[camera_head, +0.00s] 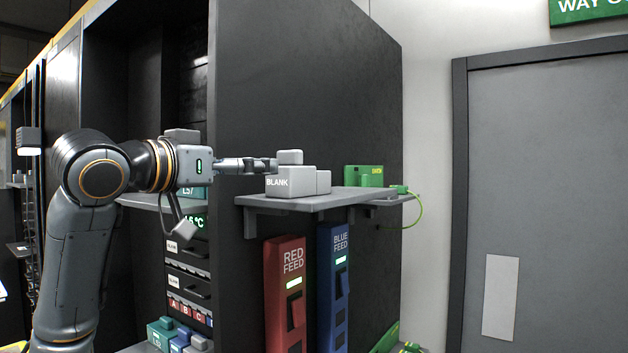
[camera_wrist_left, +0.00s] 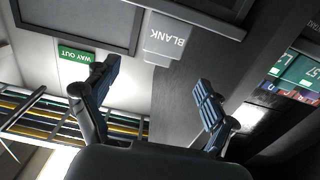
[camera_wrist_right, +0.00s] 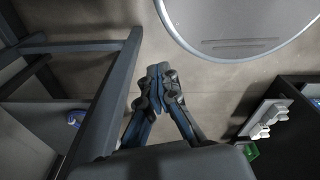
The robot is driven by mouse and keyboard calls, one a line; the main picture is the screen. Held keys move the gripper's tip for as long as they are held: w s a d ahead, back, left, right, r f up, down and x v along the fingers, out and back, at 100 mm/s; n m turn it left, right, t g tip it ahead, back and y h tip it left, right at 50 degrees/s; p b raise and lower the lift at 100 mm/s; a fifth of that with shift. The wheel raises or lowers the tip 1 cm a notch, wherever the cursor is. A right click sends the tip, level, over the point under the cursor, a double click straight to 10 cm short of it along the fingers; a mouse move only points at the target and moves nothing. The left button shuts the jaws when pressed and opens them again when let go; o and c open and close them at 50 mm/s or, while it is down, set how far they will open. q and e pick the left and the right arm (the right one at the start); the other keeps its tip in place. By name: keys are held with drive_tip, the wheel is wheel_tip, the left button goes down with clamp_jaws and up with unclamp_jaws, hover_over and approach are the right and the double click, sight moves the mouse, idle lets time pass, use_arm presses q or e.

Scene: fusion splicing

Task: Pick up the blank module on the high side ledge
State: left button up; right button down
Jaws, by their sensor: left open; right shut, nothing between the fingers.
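The blank module (camera_head: 291,182) is a light grey block labelled BLANK with a smaller raised knob on top. It sits on the grey side ledge (camera_head: 310,203) fixed to the dark cabinet side. My left gripper (camera_head: 272,165) reaches in from the left at about the height of the knob. In the left wrist view the left gripper (camera_wrist_left: 158,82) is open, and the module (camera_wrist_left: 166,40) shows upside down beyond and between its fingers. I cannot tell any contact. My right gripper (camera_wrist_right: 157,72) is shut and empty, pointing at the floor, away from the ledge.
A green module (camera_head: 364,176) with a green cable sits further along the ledge. Red (camera_head: 285,290) and blue (camera_head: 333,285) feed units hang below it. The cabinet side panel (camera_head: 300,80) rises behind the ledge. A grey door (camera_head: 550,190) stands at the right.

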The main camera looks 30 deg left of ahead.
sight(285, 165)
use_arm(q)
drive_tip(key=w+p, duration=0.3)
drive_tip(key=w, duration=0.4)
drive_tip(key=shift+w+d+r, duration=0.1)
drive_tip(key=shift+w+r, duration=0.05)
drive_tip(key=shift+w, duration=0.1)
drive_tip(key=shift+w+d+p, duration=0.1)
drive_tip(key=shift+w+p, duration=0.45)
drive_tip(key=w+p, duration=0.2)
drive_tip(key=w, duration=0.2)
drive_tip(key=shift+d+f+p, duration=0.1)
drive_tip(key=shift+f+p, duration=0.2)
drive_tip(key=shift+p, duration=0.1)
drive_tip(key=shift+w+f, duration=0.15)
drive_tip(key=shift+w, duration=0.05)
drive_tip(key=shift+s, duration=0.2)
drive_tip(key=c, duration=0.7)
drive_tip(key=shift+w, duration=0.1)
drive_tip(key=c, duration=0.6)
use_arm(e)
wheel_tip(285, 165, up, 7)
drive_tip(key=shift+s+a, duration=0.25)
drive_tip(key=shift+s, duration=0.1)
